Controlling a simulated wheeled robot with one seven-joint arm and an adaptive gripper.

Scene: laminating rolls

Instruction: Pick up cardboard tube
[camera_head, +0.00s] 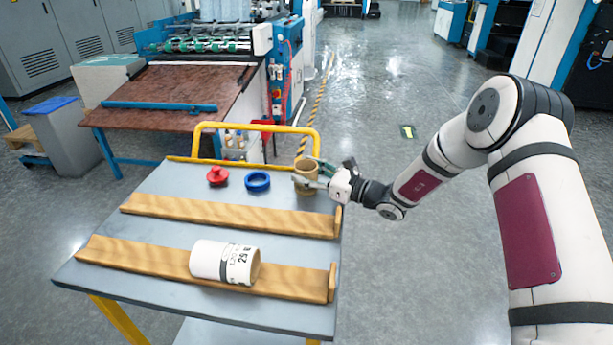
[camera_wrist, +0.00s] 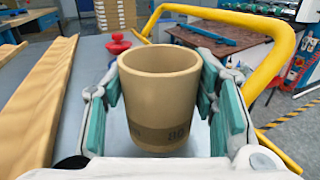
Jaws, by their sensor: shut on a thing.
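A tan cardboard tube (camera_head: 307,170) stands upright at the back right corner of the grey table (camera_head: 180,190). My gripper (camera_head: 318,174) reaches it from the right and is shut on it. In the wrist view the tube (camera_wrist: 160,95) stands between the green-padded fingers of my gripper (camera_wrist: 172,105), one on each side. Its open top faces up, and dark printing shows near its lower part. In the head view the fingers partly hide the tube. I cannot tell whether its base touches the table.
A red knob-like part (camera_head: 217,176) and a blue ring (camera_head: 257,181) lie left of the tube. A white printed roll (camera_head: 224,262) lies on the front wooden rail (camera_head: 150,259). A yellow handle bar (camera_head: 257,126) rises behind the tube. Open floor lies to the right.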

